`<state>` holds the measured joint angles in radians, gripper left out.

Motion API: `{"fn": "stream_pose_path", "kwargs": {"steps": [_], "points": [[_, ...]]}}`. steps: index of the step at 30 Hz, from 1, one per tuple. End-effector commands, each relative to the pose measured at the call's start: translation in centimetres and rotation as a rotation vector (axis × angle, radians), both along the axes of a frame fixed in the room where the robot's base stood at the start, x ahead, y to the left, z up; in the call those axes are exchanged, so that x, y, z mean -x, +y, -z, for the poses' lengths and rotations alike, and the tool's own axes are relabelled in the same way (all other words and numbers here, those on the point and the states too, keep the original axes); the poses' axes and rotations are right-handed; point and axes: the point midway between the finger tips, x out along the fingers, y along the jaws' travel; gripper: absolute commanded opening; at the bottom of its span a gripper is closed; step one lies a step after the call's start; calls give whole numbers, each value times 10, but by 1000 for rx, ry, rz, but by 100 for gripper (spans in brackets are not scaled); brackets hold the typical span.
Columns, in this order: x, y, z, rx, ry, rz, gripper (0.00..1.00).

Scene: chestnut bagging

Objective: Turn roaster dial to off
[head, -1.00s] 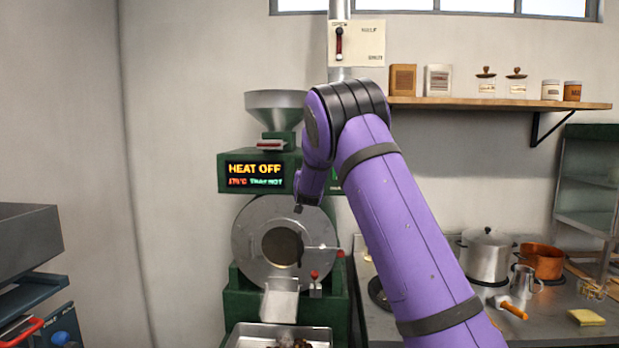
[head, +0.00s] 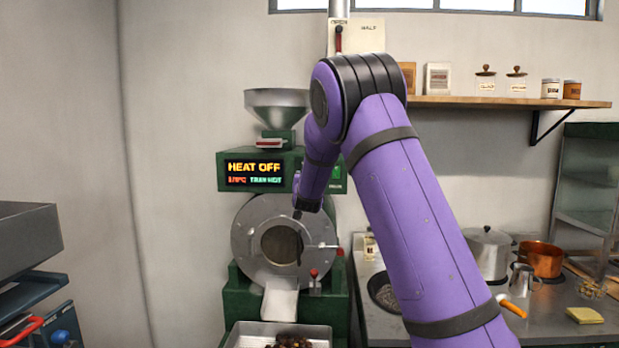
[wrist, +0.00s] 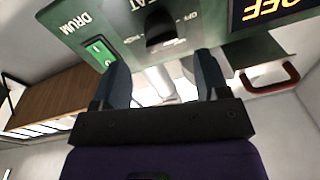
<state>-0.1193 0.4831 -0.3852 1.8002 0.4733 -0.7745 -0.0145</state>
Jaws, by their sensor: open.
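The green roaster (head: 226,168) stands against the back wall, and its display (head: 254,173) reads HEAT OFF in the head view. The black heat dial (wrist: 162,28) shows in the wrist view on the green panel, under partly hidden HEAT lettering. My arm hides the dial in the head view. My gripper (wrist: 160,62) is open, its two fingers apart below the dial in the wrist picture, with nothing seen between them. The dial is clear of the fingertips in that picture; the exact gap is hard to tell. My gripper is mostly hidden by my arm in the head view.
A green DRUM switch (wrist: 99,48) sits beside the dial. The roaster has a hopper (head: 277,103), a round drum front (head: 251,239) and a tray (head: 240,339) of chestnuts below. A counter with pots (head: 487,254) is at right. A shelf (head: 450,100) hangs above it.

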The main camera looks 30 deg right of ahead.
Motion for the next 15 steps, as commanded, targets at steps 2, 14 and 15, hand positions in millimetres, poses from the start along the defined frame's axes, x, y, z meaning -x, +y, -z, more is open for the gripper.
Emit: {"fn": "stream_pose_path", "kwargs": {"steps": [2,14,15], "points": [[13,8,1,-2,0,0,68],[43,25,5,0,1,1,68],[43,25,5,0,1,1,68]]}}
